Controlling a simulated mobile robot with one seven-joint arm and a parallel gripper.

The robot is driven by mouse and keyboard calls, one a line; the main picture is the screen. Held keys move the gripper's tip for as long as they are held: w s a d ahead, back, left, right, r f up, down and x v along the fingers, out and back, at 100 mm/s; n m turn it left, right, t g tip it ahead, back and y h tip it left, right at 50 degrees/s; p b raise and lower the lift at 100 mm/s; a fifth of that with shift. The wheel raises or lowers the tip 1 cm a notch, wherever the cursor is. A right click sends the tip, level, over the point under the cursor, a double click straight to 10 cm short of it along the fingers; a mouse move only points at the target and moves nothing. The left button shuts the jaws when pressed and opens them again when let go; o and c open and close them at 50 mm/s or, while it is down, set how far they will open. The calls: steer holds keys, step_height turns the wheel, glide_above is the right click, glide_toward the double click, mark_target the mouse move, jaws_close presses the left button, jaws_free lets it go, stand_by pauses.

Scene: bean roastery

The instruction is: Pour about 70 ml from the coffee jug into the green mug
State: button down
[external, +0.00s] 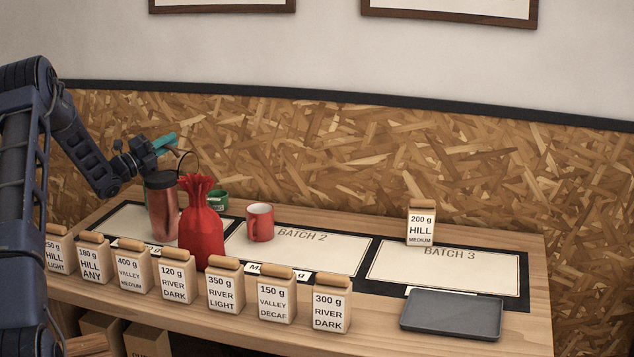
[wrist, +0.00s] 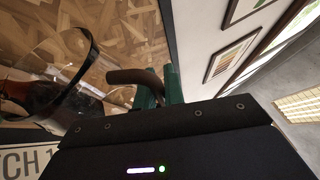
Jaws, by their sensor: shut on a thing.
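The coffee jug (wrist: 75,62) is clear glass with dark coffee (wrist: 55,103) inside and a brown handle (wrist: 128,77). My gripper (wrist: 158,88) has its green fingers shut on that handle. In the external view my gripper (external: 165,142) is above the left end of the table. A thin dark curve beside the fingers there looks like the jug's rim; the rest of the jug is mostly hidden, and its tilt is hard to judge. The green mug (external: 219,195) stands at the back, right of my gripper and lower, partly hidden by a red sack. Its inside cannot be seen.
The red sack (external: 202,238) and a copper canister (external: 162,215) stand in front of the green mug. A red mug (external: 260,223) is to its right. Several labelled bags line the front edge. A grey tray (external: 452,315) lies at right. The Batch 3 mat is mostly clear.

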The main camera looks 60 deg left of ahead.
mark_target(176, 152)
steer(key=shift+s+a+r+n, duration=0.15)
steer(key=shift+a+n, duration=0.05)
steer(key=shift+n, duration=0.1)
stand_by(0.4)
steer(key=shift+w+d+f+m+h, duration=0.2)
steer(key=shift+w+d+f+m, duration=0.15)
steer(key=shift+m, duration=0.2)
steer(key=shift+w+d+f+m+h, duration=0.2)
steer(key=shift+w+d+m, duration=0.05)
steer(key=shift+d+m, duration=0.25)
steer(key=shift+w+d+r+m+g, duration=0.25)
steer(key=shift+d+r+m, duration=0.1)
steer(key=shift+r, duration=0.25)
steer(key=shift+w+d+r+m+g, duration=0.2)
steer(key=shift+r+m+g, duration=0.1)
steer(key=shift+r, duration=0.3)
steer(key=shift+w+d+r, duration=0.1)
steer(key=shift+d+r, duration=0.1)
steer(key=shift+r, duration=0.25)
steer(key=shift+w+d+m+g+h, duration=0.35)
steer(key=shift+d+m+h, duration=0.1)
steer(key=shift+m, duration=0.55)
steer(key=shift+w+d+f+m+g, duration=0.15)
steer(key=shift+f+m+g, duration=0.05)
steer(key=shift+f+m, duration=0.2)
steer(key=shift+w+d+f+m+g, duration=0.1)
steer(key=shift+d+f+m+g, duration=0.1)
steer(key=shift+f+m, duration=0.15)
